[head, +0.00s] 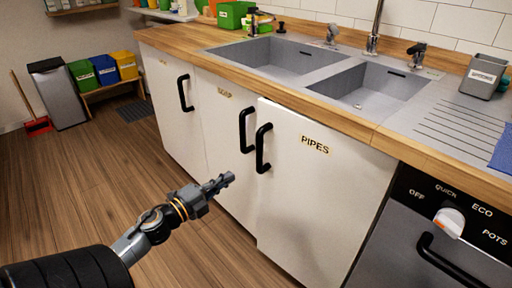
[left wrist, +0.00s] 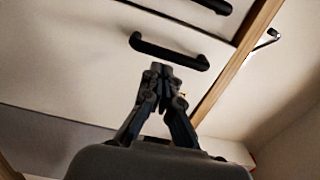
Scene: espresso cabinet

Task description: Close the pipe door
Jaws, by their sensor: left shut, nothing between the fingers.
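The pipe door (head: 318,195) is the white cabinet door labelled PIPES, under the sink. Its left edge seems to stand slightly proud of the neighbouring door, so it looks a little ajar. Its black handle (head: 263,148) is near that edge. My left gripper (head: 224,180) is shut and empty, in front of the neighbouring door, left of and below the pipe door handle. In the left wrist view the closed fingertips (left wrist: 161,70) point toward a black handle (left wrist: 168,51), apparently without touching it; I cannot tell which door it belongs to. My right gripper is not in view.
The SOAP door (head: 225,120) and another white door (head: 172,100) adjoin on the left. A dishwasher (head: 400,230) with a protruding handle is on the right. The wooden counter edge (head: 340,122) runs above the doors. The floor (head: 90,185) at left is clear.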

